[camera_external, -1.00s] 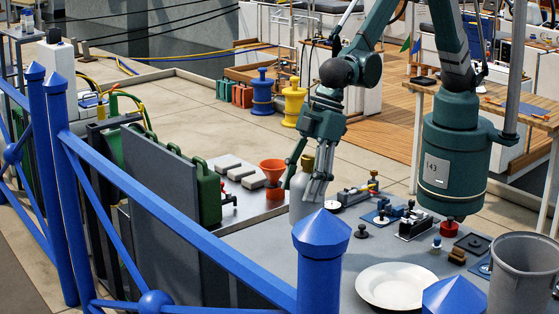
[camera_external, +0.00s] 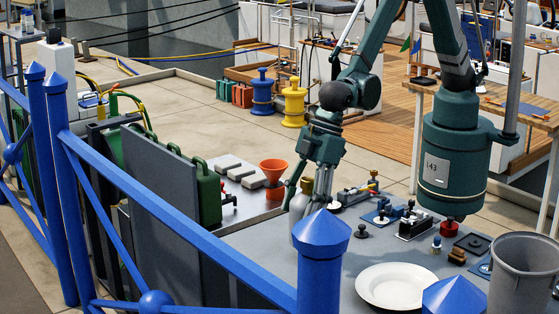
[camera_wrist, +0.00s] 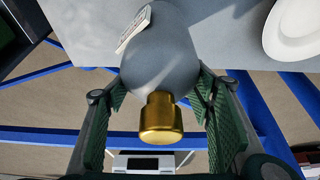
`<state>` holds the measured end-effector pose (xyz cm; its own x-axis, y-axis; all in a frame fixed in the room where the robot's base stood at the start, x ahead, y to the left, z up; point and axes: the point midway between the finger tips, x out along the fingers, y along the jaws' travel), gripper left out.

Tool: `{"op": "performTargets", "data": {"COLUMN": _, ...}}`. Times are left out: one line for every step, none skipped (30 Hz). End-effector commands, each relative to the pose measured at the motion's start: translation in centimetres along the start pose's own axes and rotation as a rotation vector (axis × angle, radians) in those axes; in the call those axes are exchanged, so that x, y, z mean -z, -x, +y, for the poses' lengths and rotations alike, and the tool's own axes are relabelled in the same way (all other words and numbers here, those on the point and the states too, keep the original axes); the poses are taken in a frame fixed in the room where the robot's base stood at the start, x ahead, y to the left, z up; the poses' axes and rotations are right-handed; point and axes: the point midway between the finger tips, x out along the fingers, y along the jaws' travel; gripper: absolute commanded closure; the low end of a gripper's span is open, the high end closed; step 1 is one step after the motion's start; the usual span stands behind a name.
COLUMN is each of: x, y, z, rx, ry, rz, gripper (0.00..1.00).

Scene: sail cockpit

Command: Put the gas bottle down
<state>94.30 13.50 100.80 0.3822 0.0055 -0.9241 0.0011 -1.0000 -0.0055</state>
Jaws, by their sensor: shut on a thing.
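The gas bottle is grey and rounded with a brass top. In the external view the gas bottle (camera_external: 297,226) is upright at the near left part of the grey table, partly behind a blue post cap. Its base is hidden there, so I cannot tell whether it touches the table. In the wrist view the gas bottle (camera_wrist: 160,55) sits between my fingers with its brass top toward the camera. My gripper (camera_external: 304,207) is shut on it from above, with one green-padded finger on each side; it also shows in the wrist view (camera_wrist: 160,82).
An orange funnel (camera_external: 273,171) and green jerrycan (camera_external: 206,193) stand to the left. A white plate (camera_external: 396,287), a grey bin (camera_external: 522,272) and small fittings (camera_external: 415,225) lie to the right. Blue railing (camera_external: 190,195) crosses in front. Bare table shows left of the plate.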

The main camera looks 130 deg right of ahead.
Motion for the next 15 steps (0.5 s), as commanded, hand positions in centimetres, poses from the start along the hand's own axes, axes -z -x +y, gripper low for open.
{"op": "performTargets", "data": {"x": -0.01, "y": -0.06, "z": 0.0, "rx": 0.0, "ry": 0.0, "rz": 0.0, "gripper": 0.78}}
{"op": "performTargets", "data": {"x": -0.03, "y": -0.09, "z": 0.0, "rx": 0.0, "ry": 0.0, "rz": 0.0, "gripper": 0.78}}
{"op": "performTargets", "data": {"x": -0.04, "y": -0.1, "z": 0.0, "rx": 0.0, "ry": 0.0, "rz": 0.0, "gripper": 0.78}}
{"op": "performTargets", "data": {"x": -0.04, "y": -0.1, "z": 0.0, "rx": 0.0, "ry": 0.0, "rz": 0.0, "gripper": 0.78}}
{"op": "performTargets", "data": {"x": -0.04, "y": -0.1, "z": 0.0, "rx": 0.0, "ry": 0.0, "rz": 0.0, "gripper": 0.78}}
{"op": "performTargets", "data": {"x": -0.04, "y": -0.09, "z": 0.0, "rx": 0.0, "ry": 0.0, "rz": 0.0, "gripper": 0.78}}
{"op": "performTargets", "data": {"x": -0.04, "y": -0.09, "z": 0.0, "rx": 0.0, "ry": 0.0, "rz": 0.0, "gripper": 0.78}}
{"op": "performTargets", "data": {"x": -0.04, "y": -0.09, "z": 0.0, "rx": 0.0, "ry": 0.0, "rz": 0.0, "gripper": 0.78}}
{"op": "performTargets", "data": {"x": -0.04, "y": -0.09, "z": 0.0, "rx": 0.0, "ry": 0.0, "rz": 0.0, "gripper": 0.78}}
{"op": "performTargets", "data": {"x": -0.05, "y": -0.11, "z": 0.0, "rx": 0.0, "ry": 0.0, "rz": 0.0, "gripper": 0.78}}
{"op": "performTargets", "data": {"x": -0.06, "y": -0.14, "z": 0.0, "rx": 0.0, "ry": 0.0, "rz": 0.0, "gripper": 0.78}}
{"op": "performTargets", "data": {"x": -0.1, "y": -0.23, "z": 0.0, "rx": 0.0, "ry": 0.0, "rz": 0.0, "gripper": 0.78}}
{"op": "performTargets", "data": {"x": -0.14, "y": -0.33, "z": 0.0, "rx": 0.0, "ry": 0.0, "rz": 0.0, "gripper": 0.78}}
{"op": "performTargets", "data": {"x": -0.19, "y": -0.46, "z": 0.01, "rx": 0.0, "ry": 0.0, "rz": 0.0, "gripper": 0.78}}
{"op": "performTargets", "data": {"x": -0.3, "y": -0.69, "z": 0.01, "rx": 0.0, "ry": 0.0, "rz": 0.0, "gripper": 0.78}}
